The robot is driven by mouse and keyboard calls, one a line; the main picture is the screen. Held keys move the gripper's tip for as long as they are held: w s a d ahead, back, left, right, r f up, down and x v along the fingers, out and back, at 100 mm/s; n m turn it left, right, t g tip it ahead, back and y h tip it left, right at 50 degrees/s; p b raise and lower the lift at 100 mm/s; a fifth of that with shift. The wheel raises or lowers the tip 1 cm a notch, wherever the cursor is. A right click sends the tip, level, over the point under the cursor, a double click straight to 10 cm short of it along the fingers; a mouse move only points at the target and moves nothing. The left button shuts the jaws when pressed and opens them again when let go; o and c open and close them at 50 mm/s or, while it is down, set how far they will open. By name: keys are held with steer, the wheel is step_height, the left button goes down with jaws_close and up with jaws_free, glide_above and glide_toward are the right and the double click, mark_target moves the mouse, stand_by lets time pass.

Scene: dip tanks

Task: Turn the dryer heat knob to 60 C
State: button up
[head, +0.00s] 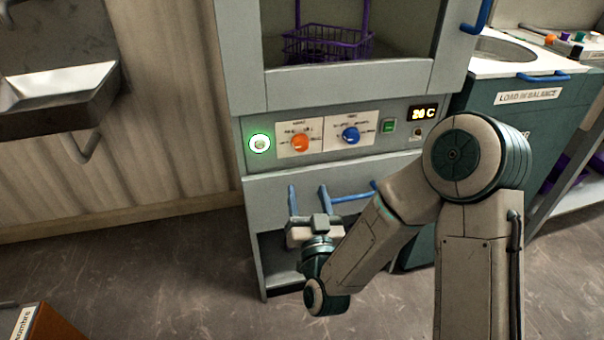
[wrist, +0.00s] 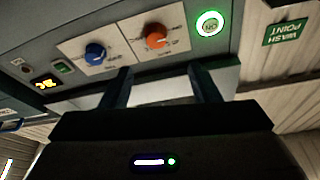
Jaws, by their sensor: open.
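The dryer's control panel has an orange knob (head: 299,143) on a white label plate, with a blue knob (head: 350,135) on a second plate to its right. The plates' lettering is too small to read surely, so I cannot tell which knob is for heat. A lit display (head: 423,113) at the right seems to read 20 C. My gripper (head: 308,200) is open and empty, below the panel and apart from both knobs. In the wrist view, turned over, the orange knob (wrist: 155,37) and blue knob (wrist: 95,52) lie beyond my fingers (wrist: 160,85).
A green-lit round button (head: 259,143) is left of the orange knob and a green switch (head: 389,125) right of the blue one. A purple basket (head: 328,45) sits in the chamber above. A blue drawer handle (head: 352,197) is near my gripper. A sink counter stands right.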

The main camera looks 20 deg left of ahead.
mark_target(302, 147)
steer(key=shift+m+t, duration=0.5)
steer(key=x, duration=0.8)
steer(key=f+b+x, duration=0.1)
steer(key=x, duration=0.3)
steer(key=shift+w, duration=0.4)
steer(key=c, duration=1)
